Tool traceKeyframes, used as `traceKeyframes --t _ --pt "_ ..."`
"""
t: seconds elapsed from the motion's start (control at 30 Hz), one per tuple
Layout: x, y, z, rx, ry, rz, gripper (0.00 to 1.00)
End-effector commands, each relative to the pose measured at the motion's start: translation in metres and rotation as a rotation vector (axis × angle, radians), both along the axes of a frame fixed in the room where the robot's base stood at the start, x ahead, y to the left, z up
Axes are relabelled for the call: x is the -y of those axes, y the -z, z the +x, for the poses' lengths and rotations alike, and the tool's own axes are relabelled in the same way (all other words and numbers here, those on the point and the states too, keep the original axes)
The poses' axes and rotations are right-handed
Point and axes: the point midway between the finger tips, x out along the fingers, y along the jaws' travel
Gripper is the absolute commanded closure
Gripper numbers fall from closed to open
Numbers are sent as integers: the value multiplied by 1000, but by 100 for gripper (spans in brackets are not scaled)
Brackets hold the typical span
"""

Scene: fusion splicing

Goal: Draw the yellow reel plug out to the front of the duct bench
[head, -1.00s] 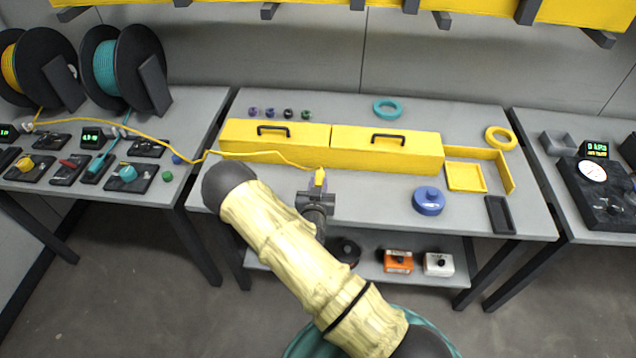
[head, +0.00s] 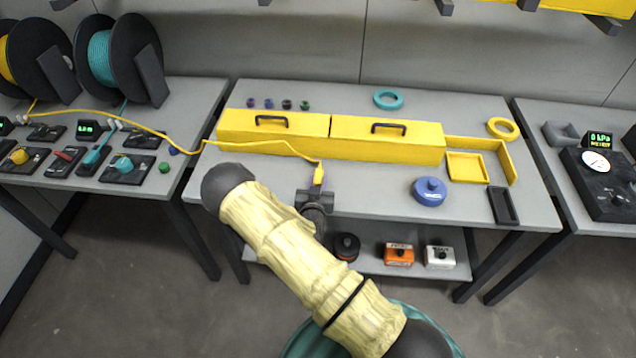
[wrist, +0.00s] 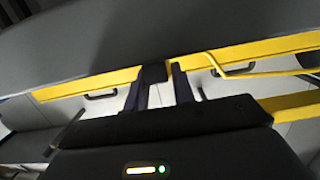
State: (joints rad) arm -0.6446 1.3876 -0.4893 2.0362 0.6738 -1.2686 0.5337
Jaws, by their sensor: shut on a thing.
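The yellow reel plug (head: 319,176) is upright in my gripper (head: 316,192), just in front of the yellow duct (head: 272,148) near the middle of the duct bench (head: 380,200). My gripper is shut on it, over the front part of the bench top. The yellow cable (head: 150,130) runs from the plug leftward across the duct to the yellow reel (head: 10,62). In the wrist view my gripper's fingers (wrist: 165,88) point toward the duct, and a yellow cable (wrist: 218,66) loops beside them. The plug itself is hard to make out there.
A blue round pot (head: 430,192), a yellow tray (head: 467,168) and a dark tray (head: 503,206) are on the bench to the right. Small coloured rings stand behind the duct. Left of the gripper, the bench front is mostly clear.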

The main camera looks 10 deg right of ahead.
Motion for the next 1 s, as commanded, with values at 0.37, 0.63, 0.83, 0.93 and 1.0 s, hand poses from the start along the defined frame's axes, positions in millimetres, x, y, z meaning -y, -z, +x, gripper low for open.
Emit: traceKeyframes --t 0.37,0.63,0.83,0.93,1.0 --pt "1 7 0 1 1 0 100" --pt "1 9 0 1 2 -1 57" --pt "3 9 0 0 4 0 49" --pt "3 9 0 -1 4 1 49" --pt "2 9 -1 -1 4 1 49"
